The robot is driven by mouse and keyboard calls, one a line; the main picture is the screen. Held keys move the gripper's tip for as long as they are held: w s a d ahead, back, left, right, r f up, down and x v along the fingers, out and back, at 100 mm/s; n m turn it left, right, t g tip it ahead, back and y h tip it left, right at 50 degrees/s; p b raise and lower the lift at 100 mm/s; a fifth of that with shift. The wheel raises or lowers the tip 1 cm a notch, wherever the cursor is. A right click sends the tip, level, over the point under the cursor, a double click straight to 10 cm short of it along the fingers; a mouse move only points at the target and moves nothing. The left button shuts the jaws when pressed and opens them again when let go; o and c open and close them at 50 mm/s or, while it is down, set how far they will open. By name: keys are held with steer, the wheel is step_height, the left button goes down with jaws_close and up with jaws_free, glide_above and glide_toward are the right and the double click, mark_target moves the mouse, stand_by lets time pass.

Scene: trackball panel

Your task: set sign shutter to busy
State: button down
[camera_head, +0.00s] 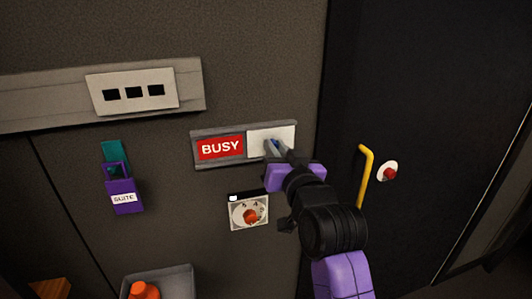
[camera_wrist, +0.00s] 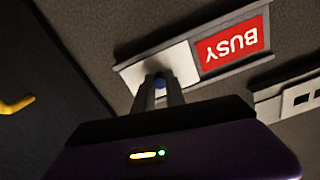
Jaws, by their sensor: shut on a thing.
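The sign (camera_head: 192,150) is a grey framed plate on the wall. Its left half shows a red field with BUSY (camera_head: 220,148) in white letters. The white shutter (camera_head: 260,137) covers the right half. In the wrist view the sign appears upside down, with the red BUSY field (camera_wrist: 232,48) right of the white shutter (camera_wrist: 180,62). My gripper (camera_head: 272,146) is at the shutter, shut on its small blue knob (camera_wrist: 160,83). The fingers partly hide the knob and the shutter's lower right part.
A dial with a red knob (camera_head: 250,215) sits below the sign. A yellow handle (camera_head: 364,180) and a red button (camera_head: 389,172) are to the right. A purple holder (camera_head: 122,190) hangs at left, below a panel with three dark squares (camera_head: 134,92). A grey bin (camera_head: 178,280) is at the bottom.

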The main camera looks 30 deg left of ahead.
steer(key=shift+w+d, duration=0.2)
steer(key=c, duration=1.4)
jaws_free()
steer(key=shift+o, duration=0.2)
steer(key=b+v, duration=0.1)
steer(key=v, duration=0.6)
steer(key=shift+s+d, duration=0.25)
steer(key=shift+s, duration=0.05)
